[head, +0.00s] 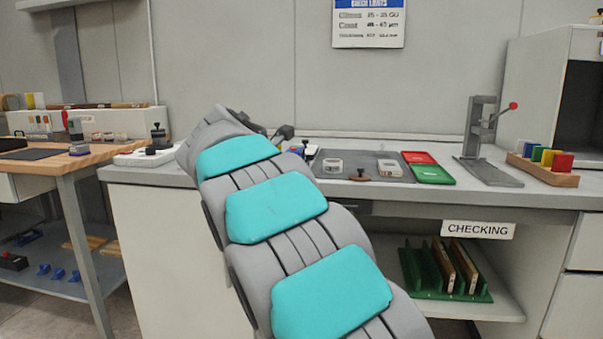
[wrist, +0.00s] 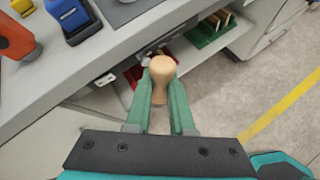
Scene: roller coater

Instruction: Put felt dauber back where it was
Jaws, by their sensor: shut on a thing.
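In the wrist view my gripper (wrist: 161,88) has its two green fingers closed on a light wooden piece with a rounded knob top, which I take to be the felt dauber (wrist: 162,70). It is held between the fingertips, out beyond the front edge of the counter. I cannot make out any felt on it. In the head view my grey and turquoise arm fills the middle and hides the held piece.
The counter holds a grey mat (head: 316,173) with small gauges and a brown knob (head: 361,175), red (head: 419,157) and green (head: 432,174) trays, a lever stand (head: 478,140) and a wooden block with coloured pieces (head: 543,176). A green rack (head: 440,290) stands on the shelf below.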

